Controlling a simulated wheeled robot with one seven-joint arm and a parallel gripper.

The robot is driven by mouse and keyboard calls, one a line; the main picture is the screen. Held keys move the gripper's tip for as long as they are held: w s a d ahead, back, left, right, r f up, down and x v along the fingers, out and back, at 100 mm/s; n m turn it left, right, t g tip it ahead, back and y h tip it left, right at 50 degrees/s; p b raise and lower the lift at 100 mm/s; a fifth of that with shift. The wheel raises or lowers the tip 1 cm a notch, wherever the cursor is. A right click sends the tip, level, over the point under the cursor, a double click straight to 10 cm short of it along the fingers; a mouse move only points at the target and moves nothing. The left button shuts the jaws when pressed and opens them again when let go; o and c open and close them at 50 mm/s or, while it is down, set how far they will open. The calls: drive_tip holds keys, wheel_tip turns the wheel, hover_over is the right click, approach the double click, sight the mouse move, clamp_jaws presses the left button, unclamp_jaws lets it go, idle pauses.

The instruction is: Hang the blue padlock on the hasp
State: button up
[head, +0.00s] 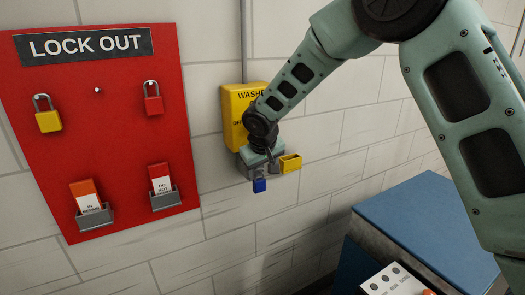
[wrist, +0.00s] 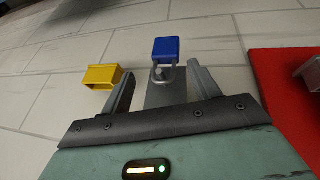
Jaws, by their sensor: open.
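The blue padlock (head: 259,185) hangs body-down below the front of the yellow washer box (head: 236,113). In the wrist view the blue padlock (wrist: 166,47) shows with its metal shackle at the loop of a grey metal plate, the hasp (wrist: 165,93). The shackle appears to pass through the loop, though the overlap is small and hard to make out. My gripper (head: 265,163) is at the hasp. In the wrist view my gripper's fingers (wrist: 162,80) are spread, one on each side of the plate, with the padlock body beyond the tips and apart from them.
A yellow open-ended block (head: 290,163) sits just right of the padlock. The red lockout board (head: 125,125) on the left holds a yellow padlock (head: 48,120), a red padlock (head: 153,104), a bare peg (head: 98,90) and two tag holders. A blue-topped cabinet (head: 430,225) stands lower right.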

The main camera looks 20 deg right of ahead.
drive_tip(key=b+v, duration=0.2)
drive_tip(key=v, duration=0.9)
drive_tip(key=s+a+f+n+g, duration=0.1)
drive_tip(key=s+f, duration=0.2)
drive_tip(key=s, duration=0.9)
drive_tip(key=s+a+f+n+g+y, duration=0.1)
drive_tip(key=s+a+f+n+g, duration=0.1)
drive_tip(key=s, duration=1)
drive_tip(key=s+a+f+n+g+b, duration=0.1)
drive_tip(key=s+f, duration=0.4)
drive_tip(key=s, duration=0.7)
drive_tip(key=shift+a+n+g+y, duration=0.4)
drive_tip(key=shift+a+n, duration=0.05)
drive_tip(key=shift+n, duration=0.05)
